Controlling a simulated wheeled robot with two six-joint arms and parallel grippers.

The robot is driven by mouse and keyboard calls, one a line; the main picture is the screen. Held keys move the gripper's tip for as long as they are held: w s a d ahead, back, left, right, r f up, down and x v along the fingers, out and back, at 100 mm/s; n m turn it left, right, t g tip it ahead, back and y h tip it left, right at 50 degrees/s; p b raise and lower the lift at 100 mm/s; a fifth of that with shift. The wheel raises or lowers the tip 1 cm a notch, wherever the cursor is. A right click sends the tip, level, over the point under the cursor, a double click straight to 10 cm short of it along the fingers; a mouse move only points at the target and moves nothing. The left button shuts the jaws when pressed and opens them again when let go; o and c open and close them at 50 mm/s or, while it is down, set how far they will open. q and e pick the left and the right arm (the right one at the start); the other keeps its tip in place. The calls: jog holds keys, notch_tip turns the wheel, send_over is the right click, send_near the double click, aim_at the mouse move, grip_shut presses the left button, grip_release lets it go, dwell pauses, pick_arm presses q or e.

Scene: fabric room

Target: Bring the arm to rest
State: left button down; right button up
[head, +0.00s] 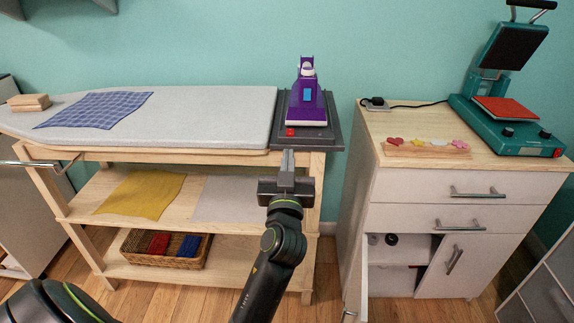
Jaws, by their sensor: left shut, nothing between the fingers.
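My left gripper (287,170) is shut and empty. It is in the middle of the head view, with its fingers pointing away from me toward the front edge of the iron rest (325,139). I cannot tell whether the fingertips touch that edge or are only in front of it. A purple iron (306,98) stands on the iron rest at the right end of the ironing board (225,110). My right gripper is not in view.
A blue checked cloth (96,109) and a wooden block (29,102) lie on the board. Shelves below hold a yellow cloth (142,194) and a basket (190,260). At right, a cabinet (400,215) with a lower door (357,278) standing open carries a heat press (508,124).

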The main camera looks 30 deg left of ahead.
pick_arm(q)
jog(key=shift+f, duration=0.1)
dwell(0.4)
